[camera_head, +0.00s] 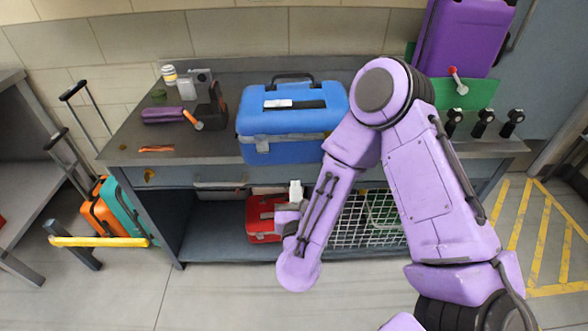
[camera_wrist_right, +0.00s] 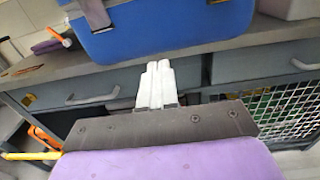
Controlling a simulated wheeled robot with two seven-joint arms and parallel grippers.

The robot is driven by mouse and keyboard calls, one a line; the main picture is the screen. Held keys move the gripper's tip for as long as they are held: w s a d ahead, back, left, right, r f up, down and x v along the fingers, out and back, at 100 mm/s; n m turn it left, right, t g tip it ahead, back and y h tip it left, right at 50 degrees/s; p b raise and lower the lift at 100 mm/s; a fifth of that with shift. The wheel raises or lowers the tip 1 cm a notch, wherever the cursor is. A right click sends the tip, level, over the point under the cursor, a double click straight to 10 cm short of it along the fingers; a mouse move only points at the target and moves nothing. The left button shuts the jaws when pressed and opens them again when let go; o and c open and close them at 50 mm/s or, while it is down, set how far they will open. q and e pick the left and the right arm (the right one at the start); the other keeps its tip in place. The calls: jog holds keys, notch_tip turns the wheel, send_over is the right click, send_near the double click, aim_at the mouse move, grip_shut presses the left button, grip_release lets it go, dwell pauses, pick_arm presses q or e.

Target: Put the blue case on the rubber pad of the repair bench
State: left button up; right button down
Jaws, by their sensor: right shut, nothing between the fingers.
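The blue case (camera_head: 291,117) stands upright on the grey repair bench (camera_head: 205,149), near its front edge, with a dark handle on top. In the right wrist view the lower part of the blue case (camera_wrist_right: 160,28) fills the top of the picture. My right gripper (camera_head: 296,188) is in front of the bench, below the bench top and below the case. Its white fingers (camera_wrist_right: 158,66) are shut and empty, apart from the case. I cannot make out the edges of a rubber pad; what lies under the case is hidden. My left gripper is not in view.
A red case (camera_head: 262,218) sits on the lower shelf. Orange and teal suitcases (camera_head: 122,207) stand left.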

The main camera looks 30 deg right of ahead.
aim_at(294, 162)
jog(key=p+x, duration=0.1)
jog(key=x, duration=0.5)
jog(key=shift+w+d+r+p, duration=0.1)
jog(key=shift+p, duration=0.2)
jog(key=shift+w+d, duration=0.3)
jog(key=shift+w, duration=0.15)
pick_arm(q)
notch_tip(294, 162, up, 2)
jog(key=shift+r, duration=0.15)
